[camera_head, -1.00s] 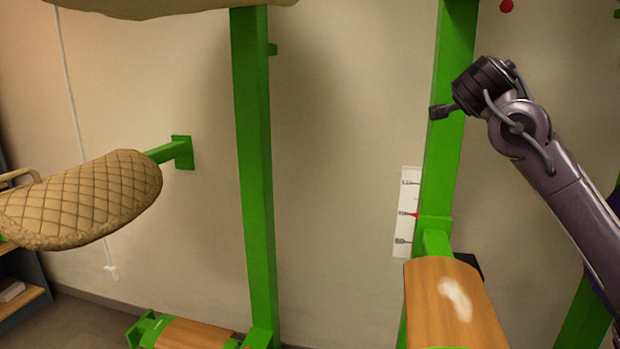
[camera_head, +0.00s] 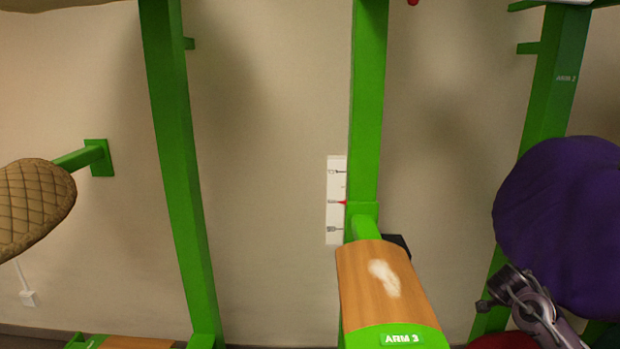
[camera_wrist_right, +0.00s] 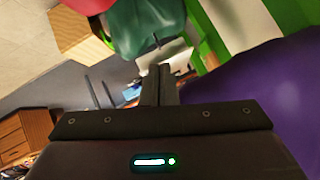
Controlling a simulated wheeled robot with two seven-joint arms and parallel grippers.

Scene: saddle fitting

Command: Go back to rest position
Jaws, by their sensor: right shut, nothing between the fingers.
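My right gripper (camera_head: 487,303) is low at the right in the head view, in front of the purple saddle cover (camera_head: 570,215). In the right wrist view its fingers (camera_wrist_right: 160,84) are together with nothing between them. The wood-topped support labelled ARM 3 (camera_head: 385,290) stands clear to the left of the gripper, with a white patch on its top. My left gripper is not in view.
Green posts (camera_head: 175,150) stand along the wall. A white scale strip (camera_head: 336,200) with a red pointer is beside the middle post. A quilted tan saddle (camera_head: 30,205) juts in at the left. The purple cover is close to my right arm.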

